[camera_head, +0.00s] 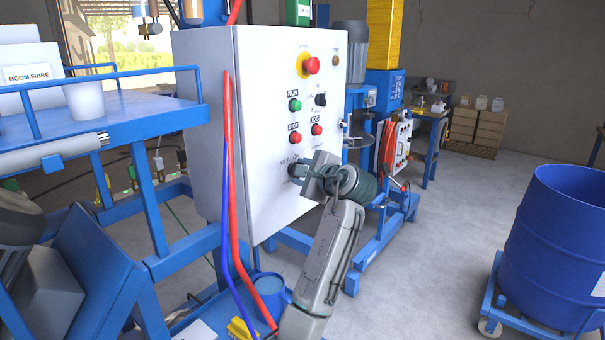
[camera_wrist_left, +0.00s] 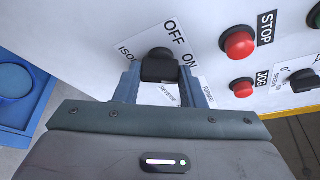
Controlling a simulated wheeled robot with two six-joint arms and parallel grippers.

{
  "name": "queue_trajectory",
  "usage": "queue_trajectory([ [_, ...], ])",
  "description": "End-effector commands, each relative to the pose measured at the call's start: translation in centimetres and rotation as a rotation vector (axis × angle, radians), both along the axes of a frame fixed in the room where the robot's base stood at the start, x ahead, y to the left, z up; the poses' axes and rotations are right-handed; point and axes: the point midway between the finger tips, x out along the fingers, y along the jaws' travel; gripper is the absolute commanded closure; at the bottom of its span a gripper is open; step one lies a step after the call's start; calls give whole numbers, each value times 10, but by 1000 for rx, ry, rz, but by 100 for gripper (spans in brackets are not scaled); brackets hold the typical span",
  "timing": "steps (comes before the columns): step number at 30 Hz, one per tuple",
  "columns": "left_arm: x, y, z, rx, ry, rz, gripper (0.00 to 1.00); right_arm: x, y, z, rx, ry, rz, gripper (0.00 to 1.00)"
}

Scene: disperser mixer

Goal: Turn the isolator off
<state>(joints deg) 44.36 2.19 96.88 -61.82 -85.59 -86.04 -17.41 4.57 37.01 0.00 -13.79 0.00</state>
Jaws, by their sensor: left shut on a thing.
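The isolator is a black rotary knob (camera_wrist_left: 160,66) low on the white control panel (camera_head: 262,130). In the left wrist view, OFF and ON labels are printed beside it, and part of the ISOLATOR label shows to its left. My left gripper (camera_head: 298,171) reaches the panel's lower part in the head view. In the left wrist view its two fingers (camera_wrist_left: 160,88) stand on either side of the knob, shut on it. The knob's pointer direction cannot be made out. In the head view the gripper mostly hides the knob. My right gripper is not in view.
Red STOP (camera_wrist_left: 239,43) and JOG (camera_wrist_left: 242,87) buttons sit close to the right of my fingers. A red emergency stop (camera_head: 311,65) is higher on the panel. Red and blue hoses (camera_head: 232,190) hang along the panel's left side.

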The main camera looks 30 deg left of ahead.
Motion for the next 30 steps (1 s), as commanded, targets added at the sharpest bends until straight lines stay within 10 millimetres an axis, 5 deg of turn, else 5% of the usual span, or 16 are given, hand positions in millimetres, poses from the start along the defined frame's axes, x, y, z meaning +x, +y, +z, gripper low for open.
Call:
queue_trajectory([
  [20, -1, 0, -9, -44, -560, 1, 86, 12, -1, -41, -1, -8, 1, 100],
  [30, -1, 0, -10, -60, -753, 2, 86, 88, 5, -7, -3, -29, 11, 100],
])
